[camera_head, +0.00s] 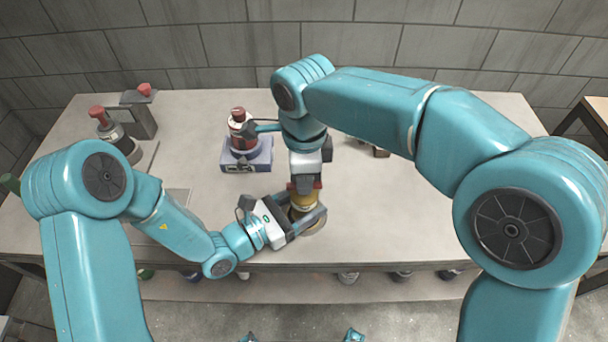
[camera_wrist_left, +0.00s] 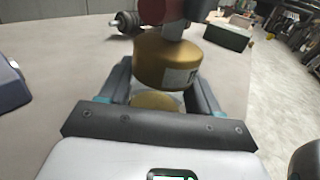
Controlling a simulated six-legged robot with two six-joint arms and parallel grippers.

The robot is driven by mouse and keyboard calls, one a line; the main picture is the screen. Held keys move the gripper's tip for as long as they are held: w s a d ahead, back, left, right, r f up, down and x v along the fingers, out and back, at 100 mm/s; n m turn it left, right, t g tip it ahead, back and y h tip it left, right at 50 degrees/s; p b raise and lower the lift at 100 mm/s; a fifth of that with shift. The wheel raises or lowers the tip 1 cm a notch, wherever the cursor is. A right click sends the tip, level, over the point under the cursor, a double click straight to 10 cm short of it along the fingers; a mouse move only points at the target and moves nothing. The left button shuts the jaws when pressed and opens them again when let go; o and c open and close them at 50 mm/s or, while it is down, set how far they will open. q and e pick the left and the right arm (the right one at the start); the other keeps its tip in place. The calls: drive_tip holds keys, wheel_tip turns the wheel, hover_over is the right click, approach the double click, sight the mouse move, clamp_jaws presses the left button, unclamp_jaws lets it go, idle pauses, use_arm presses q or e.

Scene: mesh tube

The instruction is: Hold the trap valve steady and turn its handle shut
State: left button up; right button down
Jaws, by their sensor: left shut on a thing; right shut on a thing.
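The trap valve (camera_head: 306,203) is a gold-brown body with a red handle part on top, standing upright on a round base near the table's front edge. In the left wrist view its gold body (camera_wrist_left: 166,62) sits between the jaws, with a round gold part below and red above. My left gripper (camera_head: 312,212) comes in from the left and is shut on the body. My right gripper (camera_head: 304,184) points down from above and is shut on the red handle (camera_wrist_left: 160,10), which it partly hides. The handle's exact angle cannot be told.
A red-topped bottle (camera_head: 240,122) stands on a blue-grey block (camera_head: 247,160) behind the valve. Red-capped equipment (camera_head: 102,118) stands at the back left. A small dark item (camera_head: 380,152) lies behind my right arm. The table (camera_head: 430,220) is clear to the right.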

use_arm(q)
drive_tip(key=shift+w, duration=0.1)
use_arm(e)
drive_tip(key=shift+d+m, duration=0.1)
drive_tip(key=shift+m, duration=0.3)
drive_tip(key=c, duration=1.1)
unclamp_jaws()
wheel_tip(320, 180, up, 12)
drive_tip(key=shift+r, duration=0.1)
use_arm(q)
drive_tip(key=o, duration=1.3)
drive_tip(key=shift+c, duration=0.2)
